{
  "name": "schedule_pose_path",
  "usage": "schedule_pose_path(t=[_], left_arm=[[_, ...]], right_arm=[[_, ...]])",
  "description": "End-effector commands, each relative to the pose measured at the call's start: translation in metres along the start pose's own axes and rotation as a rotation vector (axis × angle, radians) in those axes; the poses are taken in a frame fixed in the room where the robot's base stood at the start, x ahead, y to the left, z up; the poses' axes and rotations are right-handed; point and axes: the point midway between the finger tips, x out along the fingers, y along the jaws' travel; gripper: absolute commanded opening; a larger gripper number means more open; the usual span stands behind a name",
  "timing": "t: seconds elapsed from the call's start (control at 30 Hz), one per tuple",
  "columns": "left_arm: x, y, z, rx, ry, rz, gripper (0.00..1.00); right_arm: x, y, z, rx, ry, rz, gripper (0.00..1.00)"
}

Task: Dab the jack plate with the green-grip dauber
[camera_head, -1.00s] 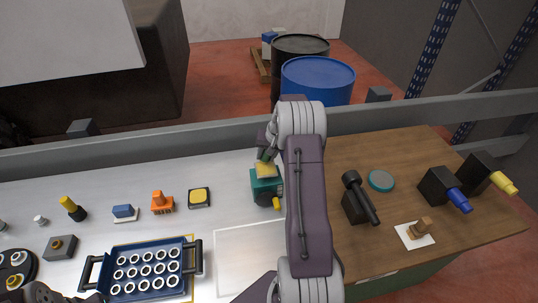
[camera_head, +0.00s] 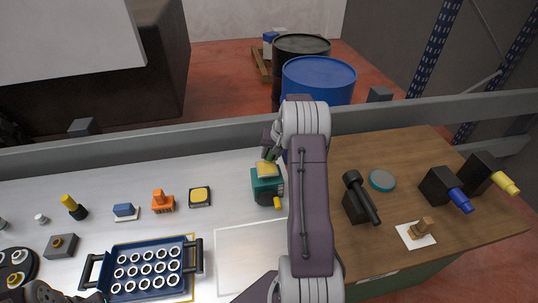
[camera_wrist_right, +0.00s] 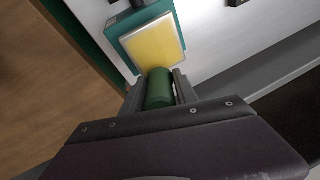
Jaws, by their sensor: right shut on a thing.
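The jack (camera_head: 263,188) is a teal block with a pale-rimmed yellow plate (camera_head: 266,171) on top, on the white bench. In the right wrist view the yellow plate (camera_wrist_right: 153,45) lies just beyond my fingertips. My right gripper (camera_head: 270,153) is above the plate, shut on the green-grip dauber (camera_wrist_right: 159,88). Only its green cylindrical grip shows clearly between the fingers. Its dabbing end is hidden, so I cannot tell whether it touches the plate. Part of my left arm shows at the bottom left corner; its jaws are unclear.
A blue crate (camera_head: 117,271) of white rings stands front left. An orange brush (camera_head: 162,203), a yellow-topped pad (camera_head: 200,196) and a blue block (camera_head: 123,210) lie behind it. Black holders (camera_head: 437,186) and a teal-rimmed disc (camera_head: 382,181) stand on the wooden bench at right.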

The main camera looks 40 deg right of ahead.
Motion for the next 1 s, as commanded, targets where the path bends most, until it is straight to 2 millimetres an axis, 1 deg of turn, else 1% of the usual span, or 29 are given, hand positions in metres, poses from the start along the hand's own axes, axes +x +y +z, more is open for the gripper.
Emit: schedule_pose_path(t=[0.17, 0.4, 0.5, 0.77, 1.0], left_arm=[[-0.001, 0.0, 0.0, 0.0, 0.0, 0.0, 0.6], [-0.004, 0.0, 0.0, 0.0, 0.0, 0.0, 0.6], [-0.004, 0.0, 0.0, 0.0, 0.0, 0.0, 0.6], [-0.003, 0.0, 0.0, 0.0, 0.0, 0.0, 0.6], [-0.001, 0.0, 0.0, 0.0, 0.0, 0.0, 0.6]], right_arm=[[0.001, -0.003, 0.001, -0.001, -0.003, 0.0, 0.0], [0.002, -0.017, 0.003, -0.001, -0.002, 0.0, 0.0], [0.002, -0.019, 0.004, -0.001, -0.001, 0.0, 0.0], [0.002, -0.018, 0.003, 0.0, -0.001, 0.0, 0.0], [0.001, -0.006, 0.002, 0.001, -0.001, 0.0, 0.0]])
